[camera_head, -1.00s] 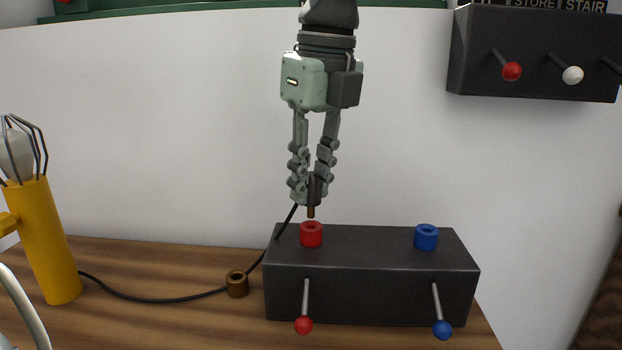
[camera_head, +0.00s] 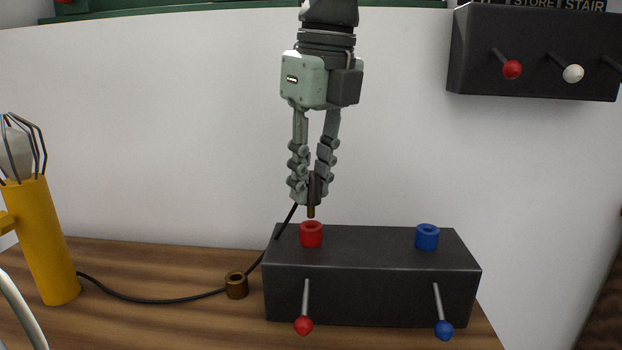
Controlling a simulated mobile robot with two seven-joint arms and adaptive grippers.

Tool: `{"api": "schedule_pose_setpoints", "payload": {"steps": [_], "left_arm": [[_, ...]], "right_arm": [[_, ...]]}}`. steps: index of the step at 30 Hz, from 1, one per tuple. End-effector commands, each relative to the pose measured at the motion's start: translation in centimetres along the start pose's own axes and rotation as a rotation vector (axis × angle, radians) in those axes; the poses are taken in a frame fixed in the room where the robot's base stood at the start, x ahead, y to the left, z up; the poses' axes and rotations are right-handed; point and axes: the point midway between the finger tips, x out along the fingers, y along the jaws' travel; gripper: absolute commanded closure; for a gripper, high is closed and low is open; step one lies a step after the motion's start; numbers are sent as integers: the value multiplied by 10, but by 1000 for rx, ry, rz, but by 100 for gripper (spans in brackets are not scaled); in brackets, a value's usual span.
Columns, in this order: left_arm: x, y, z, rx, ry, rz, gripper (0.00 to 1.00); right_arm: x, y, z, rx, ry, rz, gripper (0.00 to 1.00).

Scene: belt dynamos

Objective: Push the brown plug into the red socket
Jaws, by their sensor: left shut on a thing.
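My left gripper (camera_head: 311,190) points straight down and is shut on the brown plug (camera_head: 311,208). The plug hangs upright with its tip a little above the red socket (camera_head: 311,234), apart from it. The red socket stands on the top left of a black box (camera_head: 372,290). A black cable (camera_head: 150,299) runs from the plug behind and beside the box towards the yellow lamp. The upper part of the plug is partly hidden by the fingers. My right gripper is not in view.
A blue socket (camera_head: 427,237) stands on the box's right. Red (camera_head: 304,325) and blue (camera_head: 444,330) knobbed levers stick out of its front. A brown ring (camera_head: 236,285) lies on the wooden table, left. A yellow caged lamp (camera_head: 45,240) stands far left. A black switch box (camera_head: 535,55) hangs upper right.

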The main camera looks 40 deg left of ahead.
Motion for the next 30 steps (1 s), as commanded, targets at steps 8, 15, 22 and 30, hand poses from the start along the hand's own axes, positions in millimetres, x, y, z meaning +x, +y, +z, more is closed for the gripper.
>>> {"api": "schedule_pose_setpoints", "payload": {"steps": [8,15,22,30], "left_arm": [[2,0,0,0,0,0,100],[8,0,-1,0,0,0,100],[14,0,-2,0,0,0,100],[20,0,-3,0,0,0,100]], "right_arm": [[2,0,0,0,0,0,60],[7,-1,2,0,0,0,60],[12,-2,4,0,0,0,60],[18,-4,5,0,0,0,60]]}}
